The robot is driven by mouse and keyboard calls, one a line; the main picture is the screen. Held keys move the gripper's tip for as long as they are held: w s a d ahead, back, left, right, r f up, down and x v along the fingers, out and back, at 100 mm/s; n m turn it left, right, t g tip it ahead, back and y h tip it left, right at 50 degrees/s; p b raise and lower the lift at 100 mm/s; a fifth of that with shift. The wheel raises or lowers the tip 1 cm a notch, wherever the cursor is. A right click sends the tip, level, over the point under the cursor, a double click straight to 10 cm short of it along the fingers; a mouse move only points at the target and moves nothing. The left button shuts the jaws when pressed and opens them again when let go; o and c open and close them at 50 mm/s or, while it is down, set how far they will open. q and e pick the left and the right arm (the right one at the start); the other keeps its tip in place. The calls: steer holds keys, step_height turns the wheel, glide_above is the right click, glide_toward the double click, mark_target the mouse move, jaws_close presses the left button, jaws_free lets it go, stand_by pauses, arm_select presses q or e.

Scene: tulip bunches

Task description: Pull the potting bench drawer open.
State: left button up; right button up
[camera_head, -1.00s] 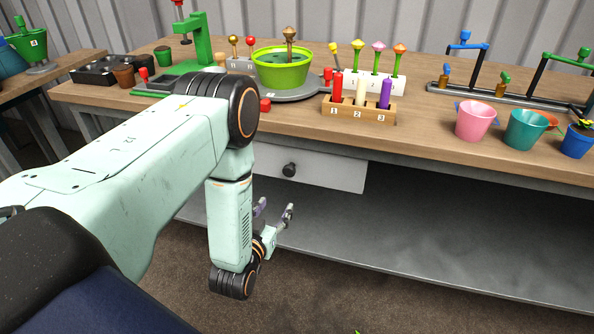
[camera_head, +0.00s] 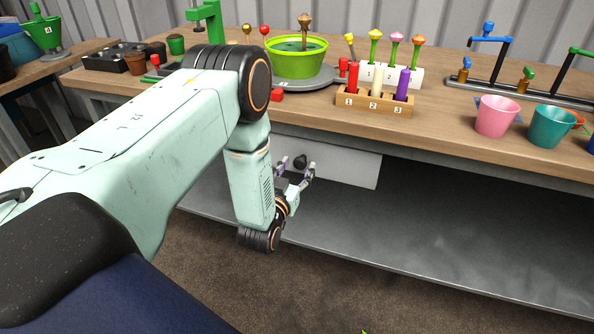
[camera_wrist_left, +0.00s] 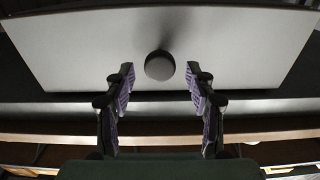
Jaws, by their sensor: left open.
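The potting bench drawer (camera_head: 345,165) has a pale grey front under the wooden bench top and looks closed. Its dark round knob (camera_head: 300,162) sticks out from the front. In the left wrist view the drawer front (camera_wrist_left: 230,45) fills the upper part, and the knob (camera_wrist_left: 159,66) sits between and just beyond the fingertips. My left gripper (camera_head: 296,169) is open in front of the drawer, with its fingers on either side of the knob; it also shows in the left wrist view (camera_wrist_left: 160,80). I see no contact with the knob. My right gripper is not in view.
The bench top (camera_head: 450,135) carries a green bowl (camera_head: 297,58), a wooden rack (camera_head: 374,101) with coloured sticks, and a pink pot (camera_head: 496,116). A lower grey shelf (camera_head: 430,235) lies under the drawer. The floor in front is clear.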

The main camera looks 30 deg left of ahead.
arm_select(q)
steer(key=shift+w, duration=0.15)
jaws_close()
stand_by(0.5)
